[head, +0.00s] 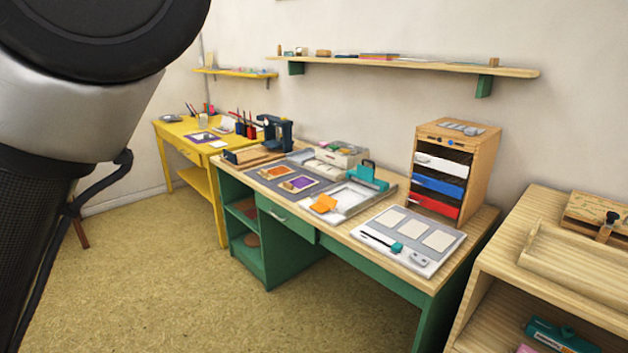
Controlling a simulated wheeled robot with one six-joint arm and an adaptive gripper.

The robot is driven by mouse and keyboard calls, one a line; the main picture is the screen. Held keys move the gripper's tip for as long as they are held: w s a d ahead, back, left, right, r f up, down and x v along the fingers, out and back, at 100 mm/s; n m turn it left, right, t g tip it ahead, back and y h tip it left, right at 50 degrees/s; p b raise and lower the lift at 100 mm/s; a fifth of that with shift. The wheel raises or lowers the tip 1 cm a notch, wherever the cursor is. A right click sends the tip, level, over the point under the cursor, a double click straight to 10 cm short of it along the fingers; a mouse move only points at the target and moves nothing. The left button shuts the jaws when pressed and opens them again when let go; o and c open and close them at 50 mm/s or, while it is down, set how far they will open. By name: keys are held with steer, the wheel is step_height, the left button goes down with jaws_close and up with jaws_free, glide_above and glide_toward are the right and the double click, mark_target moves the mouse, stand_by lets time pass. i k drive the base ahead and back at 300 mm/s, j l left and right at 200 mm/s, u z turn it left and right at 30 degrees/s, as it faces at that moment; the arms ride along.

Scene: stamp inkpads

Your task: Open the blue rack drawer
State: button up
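A small wooden rack (483,165) stands upright at the right end of the green desk, against the wall. Its front holds a white drawer (440,164), a blue drawer (437,184) below it and a red drawer (433,206) at the bottom. The blue drawer looks shut, in line with the red one. A dark gap shows above the white drawer. My arm fills the left side of the head view, far from the rack in the picture. My gripper is outside the view.
The green desk (345,240) carries a grey board with pale squares (408,238) in front of the rack. A tray with an orange card (323,204) lies left of it. A wooden shelf unit (540,287) stands close at the right. The floor (190,290) before the desk is clear.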

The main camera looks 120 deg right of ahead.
mark_target(445, 187)
steer(key=z, duration=3.85)
